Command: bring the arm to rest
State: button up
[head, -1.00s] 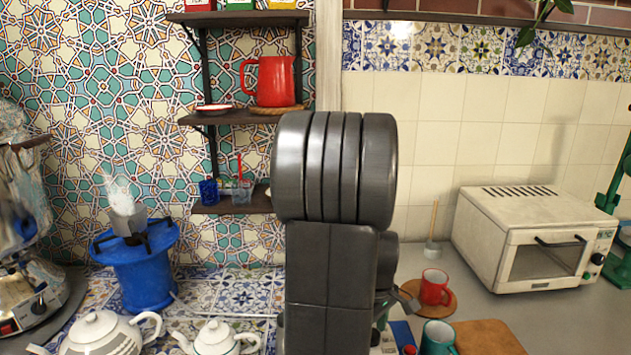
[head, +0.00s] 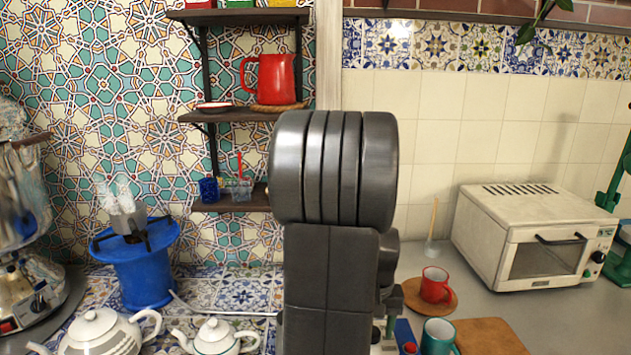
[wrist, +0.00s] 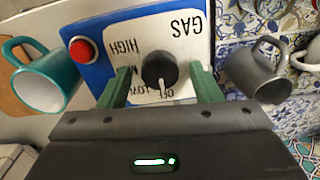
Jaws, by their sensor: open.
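My gripper (wrist: 160,74) shows in the wrist view with its two green fingers apart. A black gas knob (wrist: 158,66) on a white panel (wrist: 120,22) lies between and beyond the fingers. Whether a finger touches the knob or the panel I cannot tell. The panel reads GAS and HIGH, upside down, and has a red button (wrist: 82,50) on a blue border. In the head view my dark arm stands upright in the middle and hides most of the gripper and panel.
A teal mug (head: 438,336), a red mug (head: 435,285) and a wooden board (head: 490,337) stand close to the right. A white oven (head: 535,236) is farther right. White teapots (head: 98,332) and a blue burner (head: 146,270) are at left. A grey mug (wrist: 258,72) is beside the panel.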

jog(key=m, duration=0.3)
jog(key=shift+m, duration=0.4)
jog(key=shift+m+b, duration=0.5)
jog(key=shift+m, duration=1.5)
